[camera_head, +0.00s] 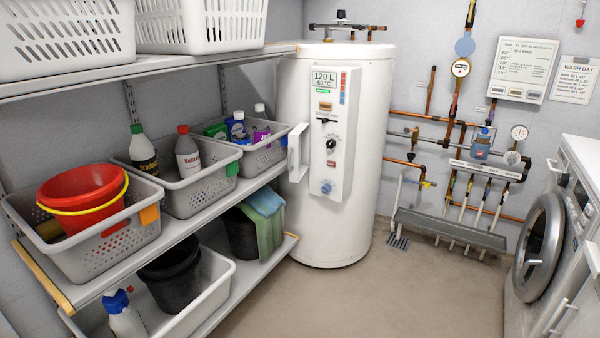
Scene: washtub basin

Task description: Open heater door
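The heater (372,150) is a tall white cylinder standing on the floor against the back wall, right of the shelves. A white bracket-like piece (305,150) sticks out at the panel's left edge, near the shelf end. I cannot tell whether it is a door handle or part of a door, or whether a door stands open or closed. My gripper is not in view.
Grey shelves (75,290) with baskets, bottles and a red bucket (82,200) fill the left, their end close to the heater. Copper pipes (410,115) run along the wall to the right. A washing machine (575,200) stands far right. The floor (400,295) in front is clear.

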